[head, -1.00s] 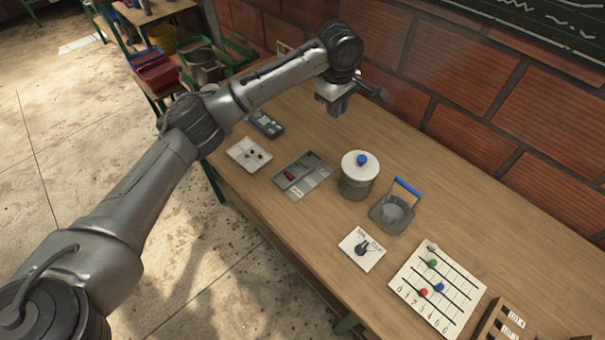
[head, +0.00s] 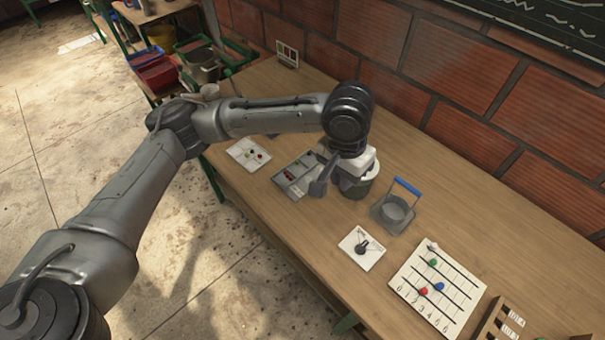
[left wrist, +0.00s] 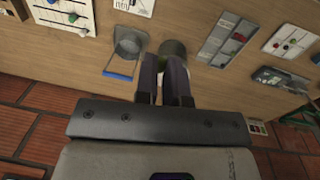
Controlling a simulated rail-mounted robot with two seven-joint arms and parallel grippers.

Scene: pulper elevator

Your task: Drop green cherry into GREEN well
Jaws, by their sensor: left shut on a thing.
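A white tray (head: 242,150) with a few small balls lies at the table's left end; in the left wrist view a green one, likely the green cherry (left wrist: 275,45), sits in it. A grey compartment tray (head: 280,181) with small red and green marks lies nearer; the green well is too small to make out surely. My left gripper (head: 345,183) is over the grey-green pot (head: 373,180). In the left wrist view the pot (left wrist: 172,47) shows beyond the fingertips. My right gripper is out of view.
A grey scoop-like holder (head: 393,213) with a blue handle stands right of the pot. A white dial card (head: 372,262) and a bead board (head: 410,290) lie nearer right. A brick wall (head: 480,110) bounds the back. The table behind the holder is clear.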

